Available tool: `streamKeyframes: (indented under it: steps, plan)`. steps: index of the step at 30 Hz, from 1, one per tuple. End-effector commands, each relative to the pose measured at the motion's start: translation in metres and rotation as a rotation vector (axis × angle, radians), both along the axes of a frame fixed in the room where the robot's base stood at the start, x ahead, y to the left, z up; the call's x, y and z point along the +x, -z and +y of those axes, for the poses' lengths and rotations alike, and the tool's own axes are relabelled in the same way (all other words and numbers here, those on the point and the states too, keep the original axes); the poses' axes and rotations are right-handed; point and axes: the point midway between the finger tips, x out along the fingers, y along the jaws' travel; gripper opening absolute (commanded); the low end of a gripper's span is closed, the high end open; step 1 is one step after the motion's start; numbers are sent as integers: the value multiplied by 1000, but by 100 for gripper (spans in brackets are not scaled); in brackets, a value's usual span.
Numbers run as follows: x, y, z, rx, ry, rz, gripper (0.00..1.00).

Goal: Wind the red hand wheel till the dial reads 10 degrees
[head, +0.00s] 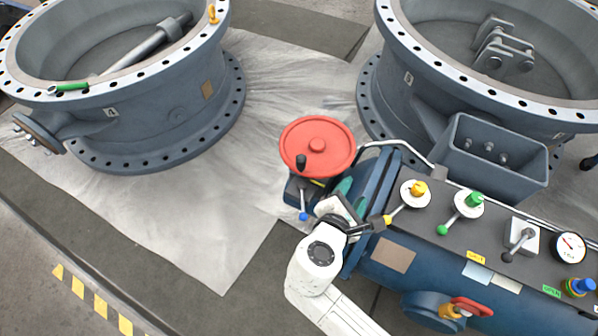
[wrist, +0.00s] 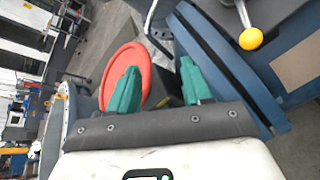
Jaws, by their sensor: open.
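The red hand wheel (head: 317,147) is a round disc with a hub and a black knob (head: 301,161) at its near left rim. It sits on a dark gearbox at the left end of the blue cylinder. My gripper (head: 343,195) is just below and right of the wheel, apart from its knob. In the wrist view, the wheel (wrist: 147,62) shows beyond and partly behind the left teal finger. A degree dial cannot be made out; a small white round gauge (head: 570,247) is too small to read.
The blue cylinder (head: 375,277) carries a grey panel with yellow (head: 418,188) and green (head: 475,199) knobbed levers. A bent grey pipe (head: 385,146) runs right of the wheel. Two large flanged valve bodies (head: 160,120) (head: 400,95) stand behind. The pale sheet left of the wheel is clear.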

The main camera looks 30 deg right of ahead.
Motion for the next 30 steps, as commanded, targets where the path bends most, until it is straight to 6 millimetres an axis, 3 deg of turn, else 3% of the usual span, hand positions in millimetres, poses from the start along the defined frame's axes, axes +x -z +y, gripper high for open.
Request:
streamKeyframes:
  steps: [1,6,9,12,17,30]
  plan:
    - [13,16,19,-124,-95,33,49]
    - [41,16,80,-511,-339,122,49]
    - [48,16,105,-653,-415,151,49]
    - [51,14,116,-723,-448,163,49]
    - [62,12,111,-739,-451,167,49]
    - [122,13,66,-734,-450,166,49]
